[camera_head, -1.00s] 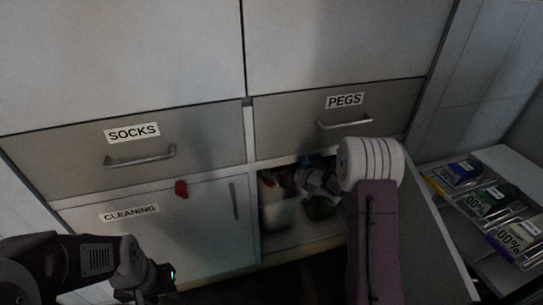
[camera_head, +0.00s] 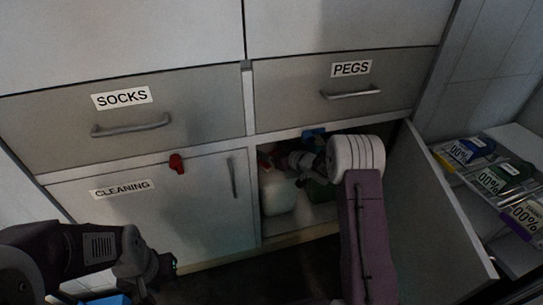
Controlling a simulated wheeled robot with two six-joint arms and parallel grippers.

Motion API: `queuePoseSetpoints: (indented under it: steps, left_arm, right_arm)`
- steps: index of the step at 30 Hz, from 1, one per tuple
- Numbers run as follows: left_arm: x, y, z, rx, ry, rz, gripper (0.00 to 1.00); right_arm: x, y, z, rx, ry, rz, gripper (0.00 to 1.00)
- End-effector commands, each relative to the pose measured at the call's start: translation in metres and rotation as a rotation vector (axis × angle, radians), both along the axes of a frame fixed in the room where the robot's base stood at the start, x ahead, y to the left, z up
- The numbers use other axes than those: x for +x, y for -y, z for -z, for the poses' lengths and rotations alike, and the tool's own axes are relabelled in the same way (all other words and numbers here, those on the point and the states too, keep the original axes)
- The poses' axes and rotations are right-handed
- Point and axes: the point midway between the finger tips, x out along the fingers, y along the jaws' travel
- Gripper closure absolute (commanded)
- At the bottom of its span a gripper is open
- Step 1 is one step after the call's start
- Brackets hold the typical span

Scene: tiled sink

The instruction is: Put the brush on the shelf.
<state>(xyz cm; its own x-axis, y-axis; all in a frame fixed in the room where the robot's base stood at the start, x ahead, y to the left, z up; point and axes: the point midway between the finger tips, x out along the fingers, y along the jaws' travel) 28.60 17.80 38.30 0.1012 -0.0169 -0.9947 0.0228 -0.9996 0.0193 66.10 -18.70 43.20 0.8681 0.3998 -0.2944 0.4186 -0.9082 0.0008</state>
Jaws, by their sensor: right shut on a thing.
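My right arm reaches to the open cupboard under the PEGS drawer. My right gripper (camera_head: 303,162) is at the cupboard opening, small and dark beyond the white wrist joint. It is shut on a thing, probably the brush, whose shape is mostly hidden. A small blue piece (camera_head: 314,135) shows just above the gripper, in front of the cupboard's top edge; I cannot tell if it belongs to the brush. My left gripper (camera_head: 168,268) is at the lower left before the CLEANING door; its fingers are too dark to read. I cannot make out which surface is the shelf.
A whitish bottle (camera_head: 277,192) and a green item (camera_head: 320,190) stand in the cupboard. Its door (camera_head: 440,215) is open at the right. The CLEANING door (camera_head: 205,205) is shut, with a red item (camera_head: 177,163) at its top. Labelled packs (camera_head: 487,180) lie at far right.

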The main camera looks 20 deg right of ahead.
Motion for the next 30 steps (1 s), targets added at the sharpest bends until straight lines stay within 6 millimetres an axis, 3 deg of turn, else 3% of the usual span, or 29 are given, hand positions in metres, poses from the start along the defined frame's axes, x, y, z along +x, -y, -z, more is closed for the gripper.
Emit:
queuePoseSetpoints:
  steps: [8,9,11,20,25,28,30]
  left_arm:
    - [0.0,0.0,-0.002,0.0,0.001,0.0,0.64]
    - [0.0,0.0,-0.002,0.0,0.001,0.0,0.64]
    - [0.0,0.0,-0.003,0.0,0.001,0.0,0.64]
    - [0.0,0.0,-0.005,0.0,0.001,0.0,0.64]
    - [0.0,0.0,-0.027,0.0,0.001,0.0,0.64]
    - [0.0,0.0,-0.017,0.0,0.001,0.0,0.64]
    - [0.0,0.0,0.002,0.0,0.001,0.0,0.64]
  right_arm:
    - [0.0,0.0,0.0,0.0,-0.001,0.0,0.63]
    - [0.0,0.0,0.001,0.0,-0.001,0.0,0.15]
    - [0.0,0.0,0.0,0.0,-0.001,0.0,0.0]
    - [0.0,0.0,-0.005,0.0,0.0,0.0,0.0]
    - [-0.023,0.012,-0.018,0.001,-0.004,0.004,0.0]
    - [-0.042,0.021,-0.017,0.0,-0.001,0.004,0.0]
    - [-0.052,0.025,-0.013,-0.002,0.003,0.002,0.0]
